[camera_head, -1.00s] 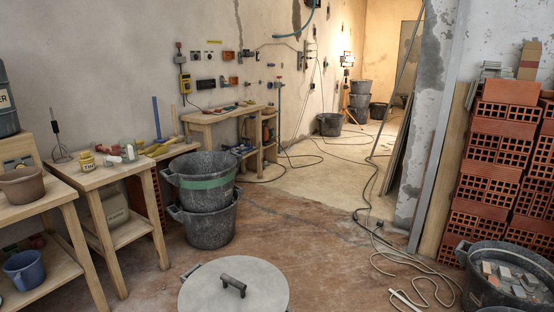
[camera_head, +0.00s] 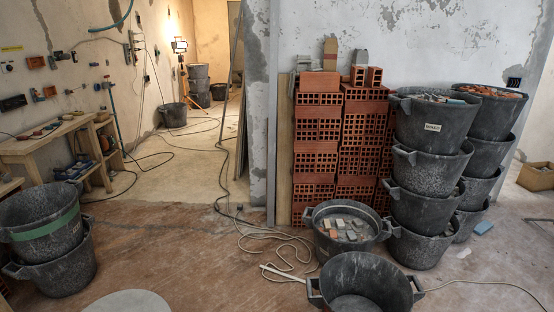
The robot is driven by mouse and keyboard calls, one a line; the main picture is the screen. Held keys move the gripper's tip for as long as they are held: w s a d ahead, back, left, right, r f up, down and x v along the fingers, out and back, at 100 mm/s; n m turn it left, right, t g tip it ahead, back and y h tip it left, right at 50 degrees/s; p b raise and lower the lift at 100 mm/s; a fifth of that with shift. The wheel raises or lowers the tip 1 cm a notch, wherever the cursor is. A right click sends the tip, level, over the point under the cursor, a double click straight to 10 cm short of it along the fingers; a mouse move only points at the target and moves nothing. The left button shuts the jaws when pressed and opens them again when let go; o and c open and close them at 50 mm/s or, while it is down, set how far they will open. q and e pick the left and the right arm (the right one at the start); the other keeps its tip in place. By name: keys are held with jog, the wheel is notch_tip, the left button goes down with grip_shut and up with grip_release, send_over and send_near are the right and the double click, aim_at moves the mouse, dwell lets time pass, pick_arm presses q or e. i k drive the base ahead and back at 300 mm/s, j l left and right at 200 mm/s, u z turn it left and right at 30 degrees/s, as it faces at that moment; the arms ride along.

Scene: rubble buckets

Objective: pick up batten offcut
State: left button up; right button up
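A pale, thin strip (camera_head: 283,274) lies on the floor left of the front bucket, close to the loose cable; it may be the batten offcut, but it is too small to be sure. Behind it, a black bucket (camera_head: 318,248) holds grey, white and orange rubble pieces. An empty-looking black bucket (camera_head: 345,303) stands in front of that one, at the bottom of the view. Neither of my grippers is in view.
Stacked black buckets (camera_head: 425,165) and hollow red bricks (camera_head: 318,160) stand at the right. A green-banded bucket stack (camera_head: 42,235) is at the left, near a wooden bench (camera_head: 35,152). Cable (camera_head: 250,240) trails over the floor. Open floor lies at centre left.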

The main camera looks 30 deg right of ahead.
aim_at(327, 226)
jog(key=z, duration=1.25)
